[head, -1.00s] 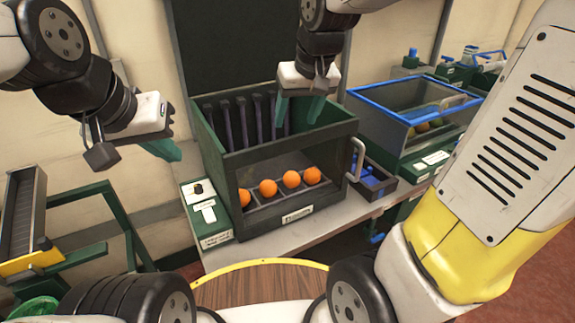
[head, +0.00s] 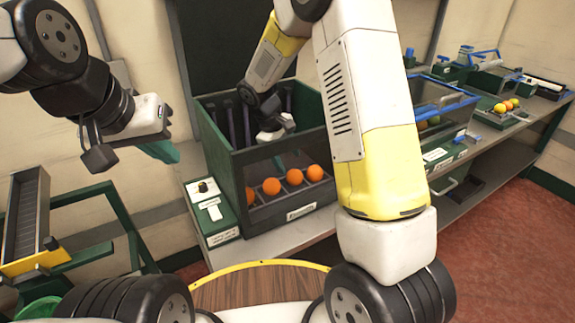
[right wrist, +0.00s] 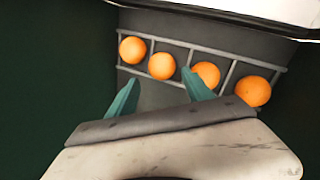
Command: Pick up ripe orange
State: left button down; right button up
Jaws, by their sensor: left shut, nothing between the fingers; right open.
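Several oranges sit in a row in a slotted rack inside a dark green box (head: 226,176). In the head view three show clearly, the left one (head: 271,186), the middle one (head: 294,177) and the right one (head: 315,172); another is partly hidden at the left. The right wrist view shows the row, with one orange (right wrist: 162,66) between the fingertip directions and another (right wrist: 206,74) close by the right fingertip. My right gripper (right wrist: 157,92) is open and empty inside the box, above the rack. My left gripper (head: 163,150) is shut and empty, left of the box.
A small control box (head: 211,212) stands left of the green box. A blue-rimmed bin (head: 440,100) and a tray with fruit (head: 503,110) stand further right on the bench. A metal chute (head: 24,215) is at far left. The box walls surround my right gripper.

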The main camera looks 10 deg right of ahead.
jog(key=x, duration=0.7)
jog(key=shift+a, duration=0.15)
jog(key=c, duration=1.2)
